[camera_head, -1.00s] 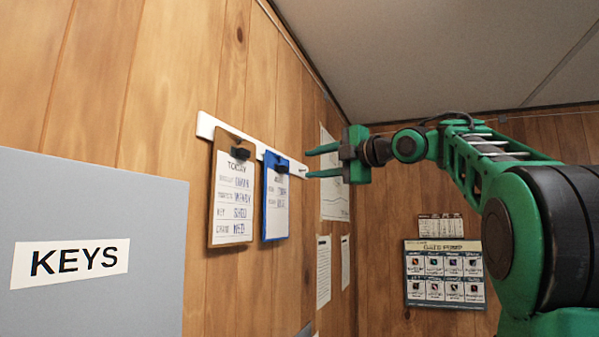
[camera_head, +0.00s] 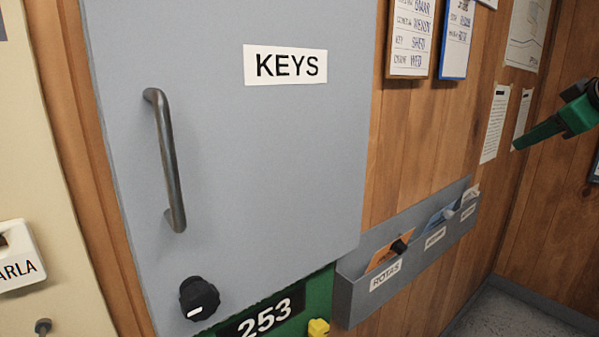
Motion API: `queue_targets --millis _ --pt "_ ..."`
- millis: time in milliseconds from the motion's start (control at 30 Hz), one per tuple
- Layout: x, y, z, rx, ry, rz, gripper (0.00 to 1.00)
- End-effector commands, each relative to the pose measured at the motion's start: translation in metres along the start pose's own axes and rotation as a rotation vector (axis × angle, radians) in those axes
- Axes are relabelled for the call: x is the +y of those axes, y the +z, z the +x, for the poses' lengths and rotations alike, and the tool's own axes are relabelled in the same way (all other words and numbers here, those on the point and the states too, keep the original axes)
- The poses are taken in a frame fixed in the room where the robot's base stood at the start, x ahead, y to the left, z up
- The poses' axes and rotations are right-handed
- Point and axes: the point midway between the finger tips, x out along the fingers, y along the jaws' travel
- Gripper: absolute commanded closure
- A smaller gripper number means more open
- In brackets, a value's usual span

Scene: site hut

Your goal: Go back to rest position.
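My gripper (camera_head: 538,121) is at the right edge of the head view, with the rest of my arm outside the picture. One green finger points left and down, and a second green tip shows above it with a gap between. I see nothing held between them. The gripper is in front of the far corner, to the right of two paper sheets, and appears apart from the walls.
A grey KEYS cabinet (camera_head: 240,180) with a bar handle (camera_head: 167,160) and black knob (camera_head: 199,299) fills the left. A grey wall rack (camera_head: 350,285) holds papers. Two clipboards (camera_head: 411,40) (camera_head: 457,38) hang above. Floor (camera_head: 510,315) shows at lower right.

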Motion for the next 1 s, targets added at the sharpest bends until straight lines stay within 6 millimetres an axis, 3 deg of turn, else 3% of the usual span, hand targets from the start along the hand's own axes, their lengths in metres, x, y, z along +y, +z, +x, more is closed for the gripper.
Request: queue_targets --millis 100,267,400,600,800,1000 --pt "-0.047 0.062 0.013 -0.156 -0.060 0.202 0.64" --pt "-0.113 0.144 0.014 -0.382 -0.105 0.455 0.64" --pt "-0.173 0.212 0.000 -0.592 -0.110 0.658 0.64" --pt "-0.244 0.291 -0.033 -0.861 -0.065 0.880 0.64" --pt "-0.277 0.326 -0.057 -0.998 -0.018 0.982 0.64" --pt "-0.281 0.331 -0.060 -1.016 -0.010 0.996 0.64"
